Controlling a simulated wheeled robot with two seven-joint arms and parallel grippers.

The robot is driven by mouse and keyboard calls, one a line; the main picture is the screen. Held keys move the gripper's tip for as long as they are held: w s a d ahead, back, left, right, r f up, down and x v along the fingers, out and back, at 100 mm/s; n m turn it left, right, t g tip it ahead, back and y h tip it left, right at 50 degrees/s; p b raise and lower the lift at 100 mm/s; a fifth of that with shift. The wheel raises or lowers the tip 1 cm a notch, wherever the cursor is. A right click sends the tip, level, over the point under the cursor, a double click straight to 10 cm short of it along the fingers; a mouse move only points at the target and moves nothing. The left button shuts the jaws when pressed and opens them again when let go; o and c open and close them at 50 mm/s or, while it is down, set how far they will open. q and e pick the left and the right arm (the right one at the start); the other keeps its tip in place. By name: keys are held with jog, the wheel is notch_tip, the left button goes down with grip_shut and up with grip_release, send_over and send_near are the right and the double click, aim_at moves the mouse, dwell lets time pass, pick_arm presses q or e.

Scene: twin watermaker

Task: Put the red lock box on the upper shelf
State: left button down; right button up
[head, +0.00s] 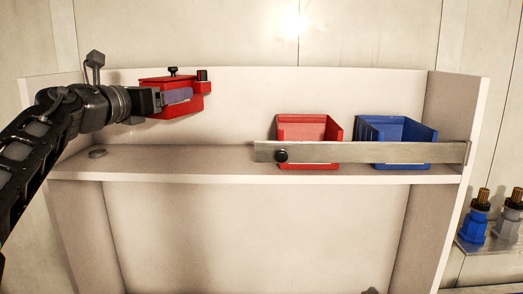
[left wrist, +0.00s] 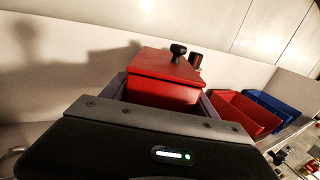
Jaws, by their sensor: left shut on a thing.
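The red lock box (head: 187,108) has a red lid with a black knob and a small black-topped part on its right side. It is held up at the left, above the upper shelf (head: 200,160), apart from the shelf board. My left gripper (head: 178,96) is shut on the box. In the left wrist view the red lock box (left wrist: 165,80) sits between the fingers of my left gripper (left wrist: 160,100), lid up and roughly level. The underside of the box is hidden there. My right gripper is in neither view.
A red bin (head: 308,128) and a blue bin (head: 395,130) stand on the shelf's right half behind a metal bar (head: 370,152) with a black knob. A small grey disc (head: 98,153) lies at the shelf's left end. The shelf between disc and bar is clear.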

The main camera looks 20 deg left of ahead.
pick_arm(q)
jog(key=shift+w, duration=0.15)
jog(key=shift+s, duration=0.3)
jog(key=shift+f, duration=0.35)
jog(key=shift+w+f+b, duration=0.15)
jog(key=shift+f+b, duration=1.05)
jog(key=shift+f, duration=1.5)
jog(key=shift+f+b, duration=0.75)
jog(key=shift+f, duration=1.2)
jog(key=shift+c, duration=1.1)
grip_release()
